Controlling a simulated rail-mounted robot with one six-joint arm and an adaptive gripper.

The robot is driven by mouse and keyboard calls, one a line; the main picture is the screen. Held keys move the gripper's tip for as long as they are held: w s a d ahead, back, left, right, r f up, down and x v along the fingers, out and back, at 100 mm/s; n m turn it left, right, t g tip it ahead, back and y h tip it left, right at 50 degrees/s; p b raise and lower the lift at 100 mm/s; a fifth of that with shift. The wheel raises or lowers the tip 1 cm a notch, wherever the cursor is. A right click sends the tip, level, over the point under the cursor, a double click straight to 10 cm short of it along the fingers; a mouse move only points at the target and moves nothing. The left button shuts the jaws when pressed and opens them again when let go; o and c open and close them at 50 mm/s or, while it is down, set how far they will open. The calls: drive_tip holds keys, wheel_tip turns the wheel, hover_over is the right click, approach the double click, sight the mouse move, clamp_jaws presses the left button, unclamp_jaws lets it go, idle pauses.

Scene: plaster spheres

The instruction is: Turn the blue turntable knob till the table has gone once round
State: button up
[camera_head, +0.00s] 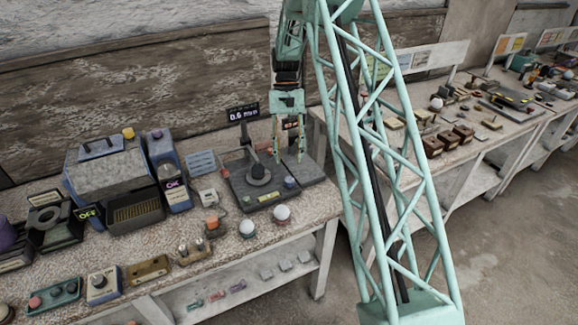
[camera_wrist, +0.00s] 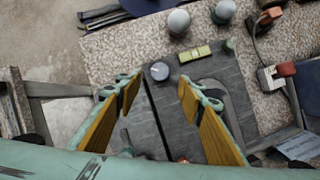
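In the wrist view the knob (camera_wrist: 160,71) shows as a round blue-grey top on the dark base (camera_wrist: 150,110). My gripper (camera_head: 288,152) points down above the base. Its fingers are apart and empty, and the knob appears just beyond the gap between the fingertips (camera_wrist: 160,84). I see no contact with the knob. The right finger hides part of the turntable in the wrist view.
A display (camera_head: 242,113) reading about 0.6 stands behind the base. Two white spheres (camera_head: 282,212) (camera_head: 247,228) sit on small holders in front. A small box with an orange top (camera_head: 211,223) is to the left. The bench edge is close on the right.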

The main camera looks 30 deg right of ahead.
drive_tip(key=shift+v, duration=1.8)
drive_tip(key=s+a+r+n+t+h+b, duration=0.1)
drive_tip(key=s+a+r, duration=0.45)
drive_tip(key=r, duration=0.35)
drive_tip(key=s+a+r+n+t+b, duration=0.1)
drive_tip(key=s+a+r+t, duration=0.1)
drive_tip(key=s+a+r, duration=0.4)
drive_tip(key=s+a+r+n+t+h+b, duration=0.1)
drive_tip(key=s+a+r, duration=0.2)
drive_tip(key=s+r, duration=0.6)
drive_tip(key=s+a+r+n+t+b, duration=0.1)
drive_tip(key=s+a, duration=0.1)
drive_tip(key=s, duration=0.7)
drive_tip(key=s+a+n+t+b, duration=0.1)
drive_tip(key=s+a, duration=0.2)
drive_tip(key=s, duration=0.7)
drive_tip(key=s+a+r+t, duration=0.1)
drive_tip(key=s+a+t, duration=0.1)
drive_tip(key=s, duration=0.7)
drive_tip(key=shift+a+r+n+b, duration=0.3)
drive_tip(key=shift+a+n+b, duration=0.1)
drive_tip(key=shift+a, duration=0.15)
